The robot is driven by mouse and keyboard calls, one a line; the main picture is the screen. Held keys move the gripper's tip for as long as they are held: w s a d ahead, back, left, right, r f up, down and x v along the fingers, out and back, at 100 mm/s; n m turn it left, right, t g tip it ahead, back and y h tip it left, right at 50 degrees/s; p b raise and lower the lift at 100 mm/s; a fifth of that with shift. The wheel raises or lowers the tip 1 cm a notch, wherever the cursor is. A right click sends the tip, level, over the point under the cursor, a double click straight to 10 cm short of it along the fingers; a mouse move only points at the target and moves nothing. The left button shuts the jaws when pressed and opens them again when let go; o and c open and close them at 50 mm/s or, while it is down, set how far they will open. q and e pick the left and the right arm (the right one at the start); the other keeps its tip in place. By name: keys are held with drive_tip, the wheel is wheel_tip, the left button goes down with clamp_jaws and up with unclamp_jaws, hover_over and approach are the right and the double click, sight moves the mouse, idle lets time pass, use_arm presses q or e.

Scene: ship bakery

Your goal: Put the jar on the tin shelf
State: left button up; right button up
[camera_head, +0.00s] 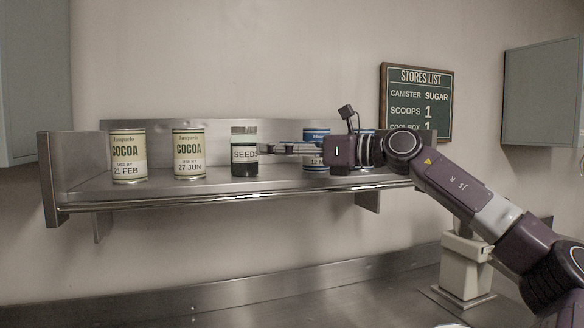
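The jar (244,158), a glass jar with a dark label reading SEEDS and a pale lid, stands upright on the metal tin shelf (160,198). It is right of two cocoa tins. My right gripper (264,150) reaches in from the right at the jar's height, its fingers pointing left. Its tips are at the jar's right edge; I cannot tell whether they touch or grip it. My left gripper is not in view.
Cocoa tins (128,158) (189,155) stand on the shelf's left half. Blue-and-white tins (316,136) stand behind my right gripper, partly hidden. A stores list board (416,100) hangs at right. A pale container (465,266) stands on the counter (350,300) below.

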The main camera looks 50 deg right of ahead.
drive_tip(key=shift+b+v, duration=0.7)
drive_tip(key=shift+v, duration=0.85)
